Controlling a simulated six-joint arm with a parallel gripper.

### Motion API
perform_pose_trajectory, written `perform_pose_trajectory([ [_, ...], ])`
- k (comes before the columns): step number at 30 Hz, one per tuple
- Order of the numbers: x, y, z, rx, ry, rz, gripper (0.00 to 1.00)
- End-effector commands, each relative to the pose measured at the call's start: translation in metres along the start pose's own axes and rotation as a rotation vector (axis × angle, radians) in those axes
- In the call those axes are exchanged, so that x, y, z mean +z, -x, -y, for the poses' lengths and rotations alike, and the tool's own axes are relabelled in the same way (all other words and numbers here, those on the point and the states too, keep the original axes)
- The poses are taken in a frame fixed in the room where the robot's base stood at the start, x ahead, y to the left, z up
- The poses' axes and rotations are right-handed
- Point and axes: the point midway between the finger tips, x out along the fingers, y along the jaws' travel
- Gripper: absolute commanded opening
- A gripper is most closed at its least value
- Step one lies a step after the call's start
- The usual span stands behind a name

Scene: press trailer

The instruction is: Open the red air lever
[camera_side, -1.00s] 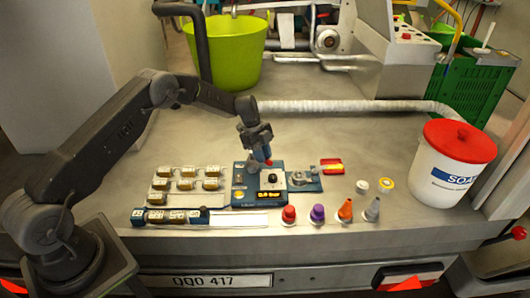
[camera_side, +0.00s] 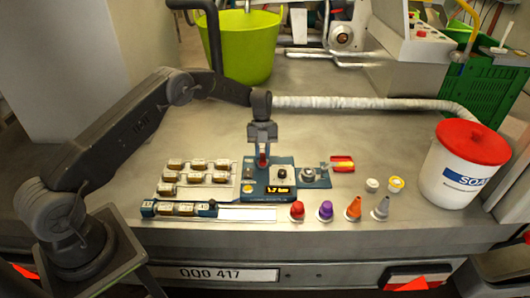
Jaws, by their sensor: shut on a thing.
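The red air lever (camera_side: 263,161) stands at the back left of the blue pneumatic unit (camera_side: 253,196), and only a small red part of it shows between my fingers. My gripper (camera_side: 262,153) points down and is shut on the red air lever. The unit's small display (camera_side: 279,190) is lit with yellow digits that seem to read about 1.7 bar. A dark knob (camera_side: 281,174) sits on the unit just behind the display.
Left of the unit lie a tray of stamp blocks (camera_side: 196,178) and a blue composing rail (camera_side: 180,209). In front right stand coloured caps and cones, including a red one (camera_side: 297,210). A white bucket with a red lid (camera_side: 465,165) is at the right.

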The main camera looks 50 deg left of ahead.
Motion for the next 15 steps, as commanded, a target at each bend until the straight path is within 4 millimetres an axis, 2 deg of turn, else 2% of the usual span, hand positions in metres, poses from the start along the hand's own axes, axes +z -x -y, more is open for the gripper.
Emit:
perform_pose_trajectory([
  [15,-0.0015,0.0003,-0.0022,0.023,-0.053,-0.003,0.0],
])
